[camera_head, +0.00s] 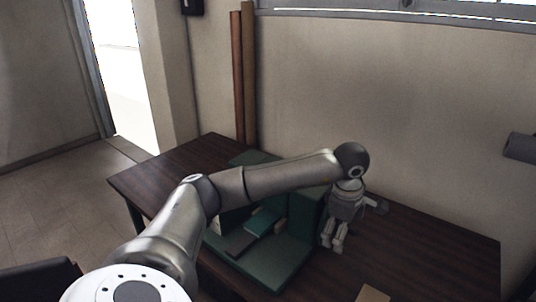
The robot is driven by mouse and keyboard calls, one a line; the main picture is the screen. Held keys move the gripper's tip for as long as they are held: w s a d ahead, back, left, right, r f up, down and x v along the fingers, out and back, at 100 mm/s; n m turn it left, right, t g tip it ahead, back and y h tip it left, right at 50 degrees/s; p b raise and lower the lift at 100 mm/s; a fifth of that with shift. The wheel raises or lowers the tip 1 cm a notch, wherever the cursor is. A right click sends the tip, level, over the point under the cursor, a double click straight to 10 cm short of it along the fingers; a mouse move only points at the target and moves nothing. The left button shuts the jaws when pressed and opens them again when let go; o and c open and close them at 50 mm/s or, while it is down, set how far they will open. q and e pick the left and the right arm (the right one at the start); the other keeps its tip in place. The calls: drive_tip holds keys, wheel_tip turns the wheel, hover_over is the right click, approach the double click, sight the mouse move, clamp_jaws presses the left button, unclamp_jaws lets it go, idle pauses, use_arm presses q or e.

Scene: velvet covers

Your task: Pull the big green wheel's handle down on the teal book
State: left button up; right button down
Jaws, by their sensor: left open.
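A large dark teal book-like thing (275,272) lies open on the table, with an upright teal panel (304,212) on its right side. My right gripper is out of view.
The dark wooden table (420,255) is mostly bare to the right, with a tan piece (372,294) at its front edge. A wall stands close behind it. Two tall brown boards (243,75) lean at the back left. Open floor (40,200) lies left.

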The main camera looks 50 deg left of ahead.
use_arm(q)
wheel_tip(320, 180, up, 7)
drive_tip(key=s+p, duration=0.1)
drive_tip(key=p, duration=0.3)
drive_tip(key=shift+s+d, duration=0.2)
drive_tip(key=shift+s, duration=0.05)
drive_tip(key=shift+f, duration=0.1)
idle(0.4)
